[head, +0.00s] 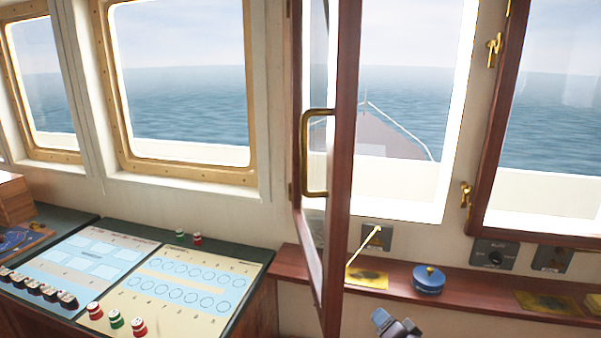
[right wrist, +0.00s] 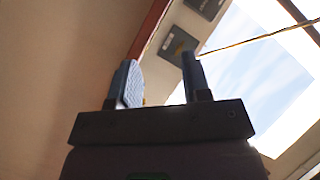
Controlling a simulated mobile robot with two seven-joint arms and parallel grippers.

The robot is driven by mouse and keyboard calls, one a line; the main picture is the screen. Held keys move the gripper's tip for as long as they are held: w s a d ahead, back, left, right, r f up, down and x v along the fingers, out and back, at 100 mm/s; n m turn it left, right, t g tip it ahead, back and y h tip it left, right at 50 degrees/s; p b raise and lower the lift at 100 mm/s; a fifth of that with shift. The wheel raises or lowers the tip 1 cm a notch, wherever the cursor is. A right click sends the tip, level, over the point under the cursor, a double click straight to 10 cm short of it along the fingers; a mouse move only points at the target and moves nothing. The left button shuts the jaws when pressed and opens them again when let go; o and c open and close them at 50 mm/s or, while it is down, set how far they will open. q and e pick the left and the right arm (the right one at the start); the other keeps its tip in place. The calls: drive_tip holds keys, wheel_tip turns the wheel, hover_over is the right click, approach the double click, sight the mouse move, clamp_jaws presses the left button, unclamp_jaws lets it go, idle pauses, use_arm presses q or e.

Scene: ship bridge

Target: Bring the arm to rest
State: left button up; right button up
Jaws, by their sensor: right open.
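My right gripper (head: 394,324) shows at the bottom edge of the head view, below the wooden shelf and just right of the open window frame. In the right wrist view its two dark fingers (right wrist: 160,82) stand apart with nothing between them, so it is open and empty. The rest of the right arm is out of the head view. My left gripper is in neither view.
An open wooden window frame (head: 343,150) with a brass handle (head: 306,155) juts in close left of the gripper. A shelf (head: 398,285) holds a blue round tin (head: 428,280). A console (head: 180,292) with red and green knobs stands left.

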drive_tip(key=s+d+r+n+g+h, duration=0.1)
drive_tip(key=s+d+n+g, duration=0.2)
drive_tip(key=s, duration=1)
drive_tip(key=s+d+n+g+h, duration=0.15)
drive_tip(key=s+g, duration=0.25)
drive_tip(key=s, duration=0.9)
drive_tip(key=s+d+r+n+g+h, duration=0.15)
drive_tip(key=s+n+g, duration=0.25)
drive_tip(key=s, duration=0.9)
drive_tip(key=w+f+t+b, duration=0.1)
drive_tip(key=w+f+t, duration=0.2)
drive_tip(key=f, duration=0.3)
drive_tip(key=w+f+t+b, duration=0.1)
drive_tip(key=w+f+t, duration=0.3)
drive_tip(key=f, duration=0.3)
drive_tip(key=shift+w+d+f+t, duration=0.2)
drive_tip(key=shift+d+f+t, duration=0.1)
drive_tip(key=shift+t, duration=0.1)
